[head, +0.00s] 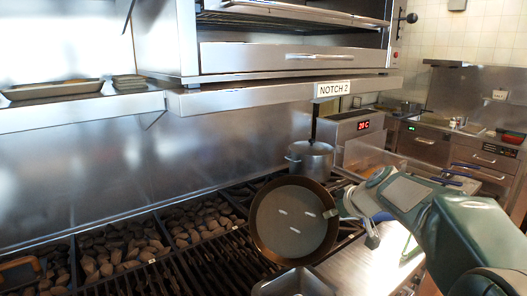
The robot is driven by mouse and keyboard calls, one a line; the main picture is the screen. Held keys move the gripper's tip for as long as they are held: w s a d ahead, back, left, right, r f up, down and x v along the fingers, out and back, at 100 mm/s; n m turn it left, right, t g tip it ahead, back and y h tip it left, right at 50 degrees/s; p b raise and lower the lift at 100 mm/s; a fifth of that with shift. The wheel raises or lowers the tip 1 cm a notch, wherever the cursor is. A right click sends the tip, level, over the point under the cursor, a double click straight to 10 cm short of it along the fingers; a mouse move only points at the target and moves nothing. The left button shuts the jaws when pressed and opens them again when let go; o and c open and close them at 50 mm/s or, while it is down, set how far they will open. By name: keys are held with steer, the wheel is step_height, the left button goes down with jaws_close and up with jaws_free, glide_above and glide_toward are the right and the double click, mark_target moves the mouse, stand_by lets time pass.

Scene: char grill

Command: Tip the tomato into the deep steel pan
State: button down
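A round frying pan (290,222) with a brown rim and grey inside hangs over the right end of the grill. It is steeply tilted, its inside facing the camera, with a few pale streaks on it. My gripper (362,214) is at the pan's right side, where the handle attaches, and appears shut on the handle; its fingertips are partly hidden. A deep steel pan (293,284) is just below the frying pan, at the bottom edge of the picture and partly cut off. I see no tomato in this view.
Char grill bars (225,262) and a bed of dark briquettes (130,247) lie left. A lidded steel pot (309,160) stands behind the frying pan. An overhead shelf (255,97) carries a "NOTCH 2" label. A steel counter (385,262) lies under my arm.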

steer(key=shift+w+f+m+g+h, duration=0.1)
steer(key=shift+w+f+m+g, duration=0.15)
steer(key=shift+w+f+g, duration=0.6)
steer(key=shift+w+f+m+g+h, duration=0.1)
steer(key=shift+w+f+m+g, duration=0.15)
steer(key=shift+g, duration=1.15)
steer(key=shift+w+f+m+g+h, duration=0.15)
steer(key=shift+w+f+g, duration=0.4)
steer(key=shift+g, duration=0.6)
steer(key=shift+s, duration=0.15)
